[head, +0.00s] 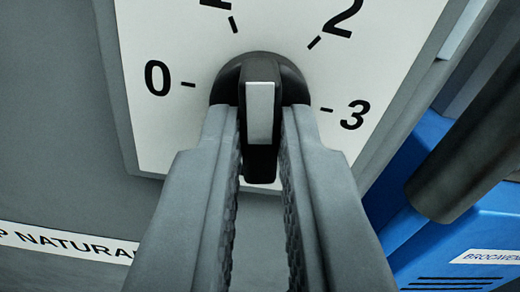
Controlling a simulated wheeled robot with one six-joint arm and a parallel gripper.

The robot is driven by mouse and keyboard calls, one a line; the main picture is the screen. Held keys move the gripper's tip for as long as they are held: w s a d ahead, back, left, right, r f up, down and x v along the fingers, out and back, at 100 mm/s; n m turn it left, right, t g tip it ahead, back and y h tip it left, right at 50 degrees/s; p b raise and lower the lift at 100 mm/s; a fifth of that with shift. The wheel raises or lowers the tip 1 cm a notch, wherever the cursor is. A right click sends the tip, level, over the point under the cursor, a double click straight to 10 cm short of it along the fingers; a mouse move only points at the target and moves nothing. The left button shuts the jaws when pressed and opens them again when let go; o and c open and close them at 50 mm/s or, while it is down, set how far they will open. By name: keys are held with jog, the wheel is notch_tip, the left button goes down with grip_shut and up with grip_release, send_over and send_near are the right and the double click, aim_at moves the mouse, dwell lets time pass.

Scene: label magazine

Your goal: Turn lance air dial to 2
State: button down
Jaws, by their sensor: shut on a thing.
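The lance air dial (260,68) is a round black knob on a white plate, with a raised grip bar that has a light grey face. The bar stands nearly upright in the picture. Its upper end faces the gap between the partly cut-off mark at the top and the 2 mark (314,43); which end is the pointer I cannot tell for sure. The 0 is at left and the 3 at right. My gripper (260,125) comes from below, its ribbed grey fingers on either side of the grip bar, shut on it. The fingers hide the knob's lower sides.
The white scale plate (165,125) sits on a grey panel (60,130). A blue unit (415,235) and a thick dark cylinder (465,160) stand close at the right. A white label strip (65,240) is at the lower left.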

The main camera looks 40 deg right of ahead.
jog(key=m, duration=0.4)
jog(key=shift+m, duration=2)
jog(key=c, duration=1.5)
grip_release()
jog(key=shift+o, duration=0.2)
jog(key=v, duration=1.7)
jog(key=shift+s, duration=0.2)
jog(key=shift+a, duration=0.15)
